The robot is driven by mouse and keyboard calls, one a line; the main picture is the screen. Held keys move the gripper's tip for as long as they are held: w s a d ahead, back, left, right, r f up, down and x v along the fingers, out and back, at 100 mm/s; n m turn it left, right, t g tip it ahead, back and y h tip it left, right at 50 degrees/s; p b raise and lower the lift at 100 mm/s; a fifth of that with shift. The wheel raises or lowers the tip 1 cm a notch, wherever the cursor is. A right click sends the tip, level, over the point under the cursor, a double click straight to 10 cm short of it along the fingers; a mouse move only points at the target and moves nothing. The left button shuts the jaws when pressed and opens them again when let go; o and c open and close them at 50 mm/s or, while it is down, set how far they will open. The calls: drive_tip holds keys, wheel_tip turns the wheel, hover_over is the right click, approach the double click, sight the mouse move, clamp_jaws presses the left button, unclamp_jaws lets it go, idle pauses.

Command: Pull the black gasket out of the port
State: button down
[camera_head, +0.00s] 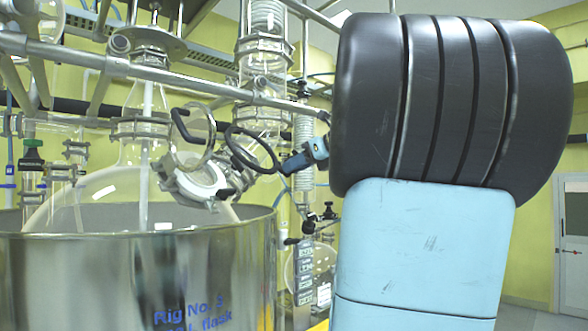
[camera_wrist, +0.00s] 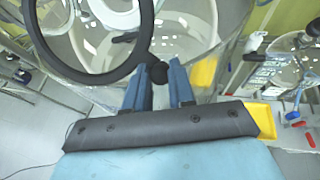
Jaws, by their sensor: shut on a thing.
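The black gasket (camera_head: 231,148) is a ring held in the air between the port and my gripper (camera_head: 305,157) in the head view. In the wrist view the gasket (camera_wrist: 92,78) is large at the upper left, with its top cut off. My gripper (camera_wrist: 163,78) has its blue fingers shut on a small black tab on the gasket's rim. The port (camera_head: 195,184) has a white clamp collar on the round glass vessel. The gasket looks outside the port, tilted, and overlaps the collar's right edge in the picture. I cannot tell the exact gap.
A hinged glass cover (camera_head: 190,140) with a black handle stands open above the port. The steel tub (camera_head: 130,270) surrounds the vessel below. Metal rails and glass columns (camera_head: 265,60) rise behind. The wrist view shows a yellow tray (camera_wrist: 258,118) at the right.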

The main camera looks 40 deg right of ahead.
drive_tip(key=shift+s+r, duration=0.15)
drive_tip(key=s+r, duration=0.1)
drive_tip(key=s+d+r, duration=0.1)
drive_tip(key=s+r, duration=0.1)
drive_tip(key=shift+s, duration=0.2)
idle(0.8)
